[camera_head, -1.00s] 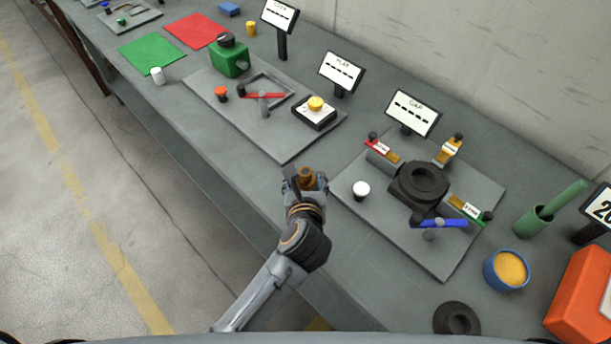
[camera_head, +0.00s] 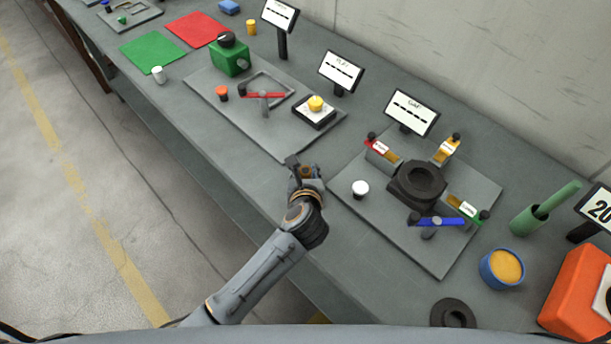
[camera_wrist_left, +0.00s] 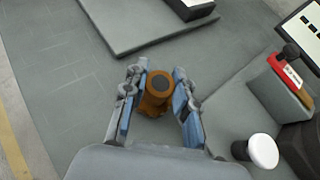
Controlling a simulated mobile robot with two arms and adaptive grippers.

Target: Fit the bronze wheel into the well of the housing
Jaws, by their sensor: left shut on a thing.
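The bronze wheel (camera_wrist_left: 155,90) is a brown-orange, stubby round piece with a dark round centre on its top. In the left wrist view it sits between the two blue-padded fingers of my left gripper (camera_wrist_left: 158,92), which is shut on it. In the head view my left gripper (camera_head: 306,172) is over the bench's front side, left of the housing's plate, and mostly hides the wheel. The housing (camera_head: 418,184) is a dark block with a round opening on top, standing on a grey plate (camera_head: 387,233). My right gripper is not in view.
Around the housing stand a white knob (camera_head: 360,189), a red-marked block (camera_head: 381,150), an orange block (camera_head: 446,149) and a blue lever (camera_head: 441,221). A dark ring (camera_head: 453,314) and a blue cup (camera_head: 502,268) are at right.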

